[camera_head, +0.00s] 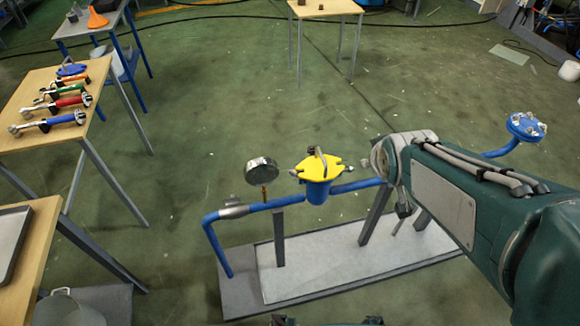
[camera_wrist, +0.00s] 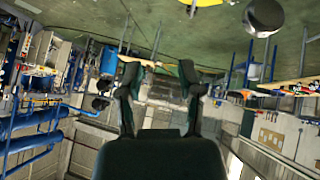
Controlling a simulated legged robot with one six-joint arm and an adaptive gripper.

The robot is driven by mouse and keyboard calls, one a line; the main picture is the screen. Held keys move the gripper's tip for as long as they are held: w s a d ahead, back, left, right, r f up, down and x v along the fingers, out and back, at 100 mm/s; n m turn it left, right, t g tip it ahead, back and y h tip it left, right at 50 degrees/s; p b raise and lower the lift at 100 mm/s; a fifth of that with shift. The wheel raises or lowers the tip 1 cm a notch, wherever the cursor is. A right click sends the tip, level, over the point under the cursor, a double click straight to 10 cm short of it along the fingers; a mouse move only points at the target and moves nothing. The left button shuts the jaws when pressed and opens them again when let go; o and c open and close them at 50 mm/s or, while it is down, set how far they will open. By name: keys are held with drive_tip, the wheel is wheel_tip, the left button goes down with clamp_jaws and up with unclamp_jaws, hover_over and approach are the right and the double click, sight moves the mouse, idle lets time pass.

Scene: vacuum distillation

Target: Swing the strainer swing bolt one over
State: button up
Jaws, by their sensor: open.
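The strainer has a blue body (camera_head: 317,192) and a yellow lid (camera_head: 317,168) with a grey handle on top, and sits in a blue pipe run. A small metal swing bolt end (camera_head: 295,173) shows at the lid's left side. Another metal piece (camera_head: 363,163) shows to its right, near my arm. Which is bolt one I cannot tell. In the wrist view, the yellow lid (camera_wrist: 208,2) is cut by the top edge, with a metal bolt (camera_wrist: 192,9) beside it. My gripper (camera_wrist: 160,72) is open and empty, apart from the strainer. The arm hides it in the head view.
A round pressure gauge (camera_head: 261,171) stands on the pipe left of the strainer. A blue flange (camera_head: 526,126) is at the right, beyond my arm. The skid plate (camera_head: 300,283) lies below. A table with tools (camera_head: 40,80) is at left. Floor behind the strainer is clear.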

drive_tip(key=s+r+m+g, duration=0.1)
drive_tip(key=s+r+g, duration=0.1)
drive_tip(key=s+r, duration=0.3)
drive_tip(key=n+g, duration=0.3)
drive_tip(key=n, duration=1.2)
hover_over(290, 171)
drive_tip(key=s, duration=0.2)
wheel_tip(290, 171, down, 22)
drive_tip(key=x, duration=1.1)
drive_tip(key=shift+s+a, duration=0.25)
drive_tip(key=shift+s, duration=0.1)
clamp_jaws()
